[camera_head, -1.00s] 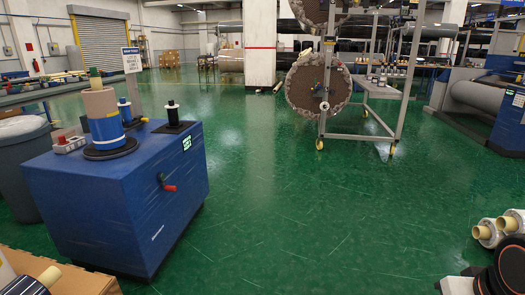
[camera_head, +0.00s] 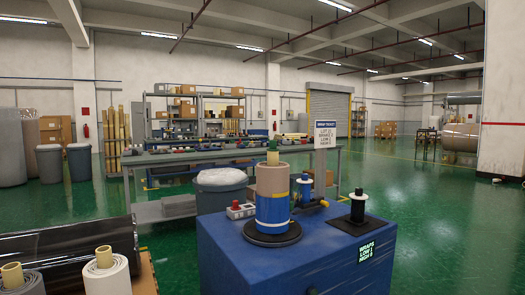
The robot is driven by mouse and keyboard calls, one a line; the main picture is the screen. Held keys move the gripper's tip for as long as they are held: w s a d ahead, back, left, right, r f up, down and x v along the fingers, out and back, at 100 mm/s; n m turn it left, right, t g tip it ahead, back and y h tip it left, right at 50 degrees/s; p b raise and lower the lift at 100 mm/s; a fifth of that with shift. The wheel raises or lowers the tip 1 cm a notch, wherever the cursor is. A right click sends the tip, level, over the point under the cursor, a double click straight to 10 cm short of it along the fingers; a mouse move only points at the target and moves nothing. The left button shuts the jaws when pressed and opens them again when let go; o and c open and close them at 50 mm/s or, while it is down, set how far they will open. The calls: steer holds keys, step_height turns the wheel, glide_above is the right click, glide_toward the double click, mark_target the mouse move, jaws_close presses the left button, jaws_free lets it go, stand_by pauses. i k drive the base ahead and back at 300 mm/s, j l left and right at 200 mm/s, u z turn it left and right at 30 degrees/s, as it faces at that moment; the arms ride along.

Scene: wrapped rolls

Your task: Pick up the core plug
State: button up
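I cannot pick out the core plug with certainty. A small green piece (camera_head: 273,158) sits at the top of an upright roll (camera_head: 272,195), where its core would be; I cannot tell whether it is the plug. The roll is tan above and blue below, and stands on a black round plate on the blue machine (camera_head: 290,255). Small red and dark items on the long workbench (camera_head: 160,158) are too small to identify. My gripper is not in view.
A black spindle (camera_head: 358,207) and a blue-and-white spool (camera_head: 304,190) stand on the machine, with a sign (camera_head: 325,135) behind. A grey bin (camera_head: 221,190) is left of it. Green floor (camera_head: 440,200) is open at right.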

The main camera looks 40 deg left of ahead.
mark_target(273, 143)
steer(key=i+u, duration=0.45)
steer(key=i+l+u, duration=0.1)
steer(key=i+u, duration=0.3)
steer(key=i+l+u, duration=0.25)
steer(key=u, duration=0.2)
steer(key=i+l+u, duration=0.4)
steer(key=k+j, duration=0.05)
steer(key=k, duration=0.05)
